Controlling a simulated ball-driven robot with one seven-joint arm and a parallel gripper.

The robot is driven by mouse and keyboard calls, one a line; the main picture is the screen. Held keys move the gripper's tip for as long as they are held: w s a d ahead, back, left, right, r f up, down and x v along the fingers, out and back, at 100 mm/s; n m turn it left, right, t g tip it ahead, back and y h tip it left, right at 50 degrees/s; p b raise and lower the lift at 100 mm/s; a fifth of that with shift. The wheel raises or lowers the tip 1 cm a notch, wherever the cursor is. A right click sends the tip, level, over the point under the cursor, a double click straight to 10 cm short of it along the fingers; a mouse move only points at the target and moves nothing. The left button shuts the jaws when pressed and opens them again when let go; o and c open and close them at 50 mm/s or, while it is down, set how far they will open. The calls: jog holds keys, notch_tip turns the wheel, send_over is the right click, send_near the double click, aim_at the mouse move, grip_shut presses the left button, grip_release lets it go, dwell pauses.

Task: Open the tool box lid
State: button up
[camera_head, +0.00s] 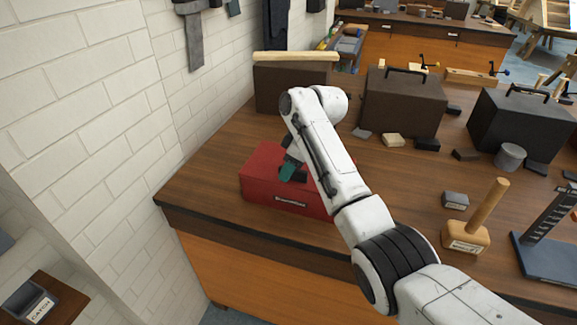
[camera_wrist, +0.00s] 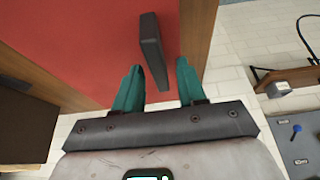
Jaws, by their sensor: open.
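The red tool box (camera_head: 270,196) sits near the left front corner of the wooden workbench, with a label on its front. Its lid looks closed. My gripper (camera_head: 290,170) is over the top of the box, partly hidden by my arm. In the wrist view, my gripper (camera_wrist: 158,66) has its two teal fingers apart, with nothing clamped between them. A dark handle (camera_wrist: 152,42) stands on the red surface of the box (camera_wrist: 85,50). Its near end appears between the fingers; I cannot tell whether they touch it.
Dark cases (camera_head: 402,103) and (camera_head: 520,122) stand along the back of the bench (camera_head: 225,165). A white brick wall (camera_head: 90,90) is at left. The bench's left front corner is clear.

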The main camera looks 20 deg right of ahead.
jog(key=shift+a+f, duration=0.1)
jog(key=shift+f, duration=0.15)
grip_shut()
dwell(0.5)
